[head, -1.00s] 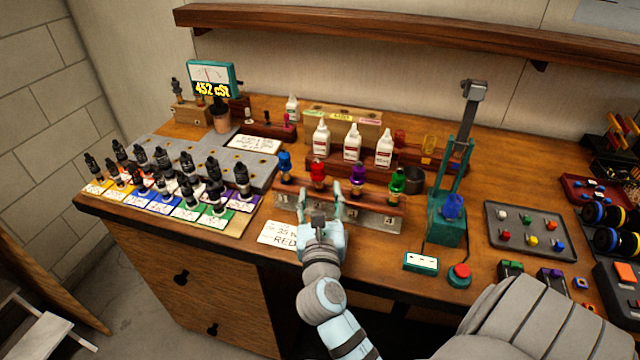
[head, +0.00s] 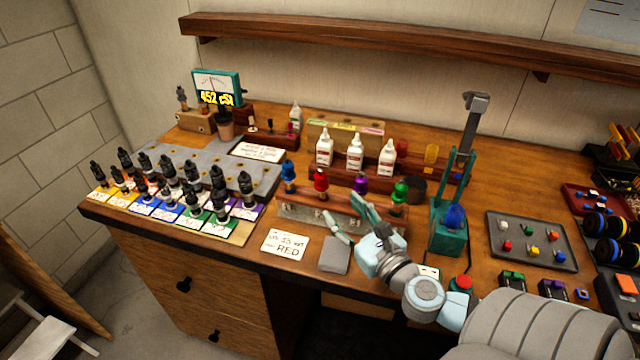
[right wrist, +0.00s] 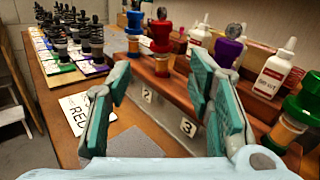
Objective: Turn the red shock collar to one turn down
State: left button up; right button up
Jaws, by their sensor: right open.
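The red shock collar (head: 320,181) stands upright second from the left in a wooden rack (head: 290,211), between a blue one (head: 289,174) and a purple one (head: 360,184). It also shows in the right wrist view (right wrist: 160,34), above a brass-coloured lower part. My right gripper (head: 345,222) is open and empty in front of the rack, its fingers spread toward the rack's numbered front. In the right wrist view, its teal finger pads (right wrist: 150,110) stand apart with the red shock beyond the gap. My left gripper is not in view.
A card (head: 285,245) reading RED lies in front of the rack, beside a grey pad (head: 335,254). A green shock (head: 399,192) stands at the rack's right end. White bottles (head: 355,152) stand behind. Several black shocks (head: 190,190) stand at left.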

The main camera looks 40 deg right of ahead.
aim_at(325, 189)
jog(key=w, duration=0.3)
jog(key=w+d+p, duration=0.1)
jog(key=w, duration=0.5)
jog(key=shift+w+d+r+p, duration=0.1)
jog(key=shift+w+d+p, duration=0.2)
jog(key=shift+w+p, duration=0.1)
jog(key=shift+w, duration=0.3)
grip_shut()
